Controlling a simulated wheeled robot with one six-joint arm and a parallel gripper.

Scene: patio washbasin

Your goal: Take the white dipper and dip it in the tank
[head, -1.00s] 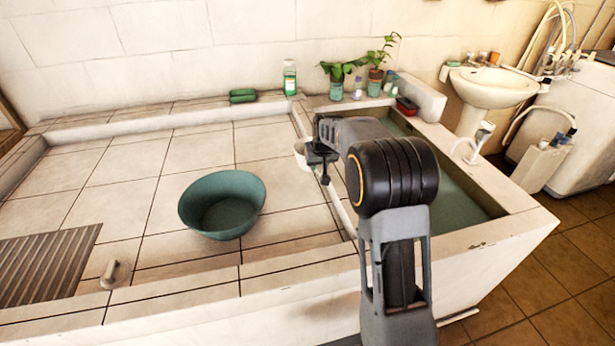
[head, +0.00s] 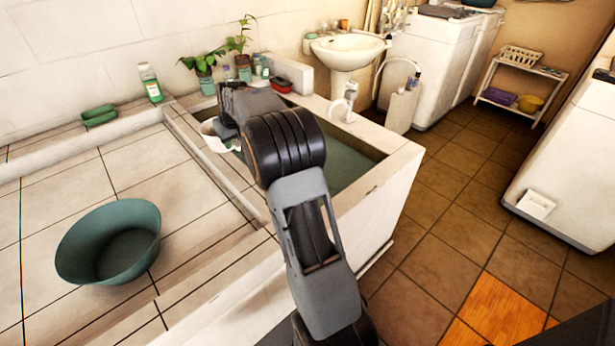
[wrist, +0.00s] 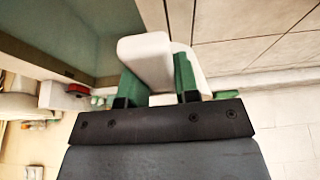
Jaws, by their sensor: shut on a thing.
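The white dipper (head: 214,139) is in my gripper, raised near the tank's left inner wall in the head view. My arm hides part of it. In the wrist view, the green-padded fingers of my gripper (wrist: 155,84) are shut on the dipper's white handle (wrist: 146,52), with its white bowl partly showing behind. The tank (head: 396,158) holds greenish water (head: 347,165) and lies right of the tiled floor of the basin. In the wrist view, the tank's water (wrist: 60,30) is left of the dipper. I cannot tell the dipper's exact height above it.
A green basin (head: 110,240) sits on the tiles at left. Potted plants (head: 203,72), a green-labelled bottle (head: 150,82) and a red box (head: 281,85) stand along the back ledge. A white tap (head: 345,103) rises at the tank's right rim.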

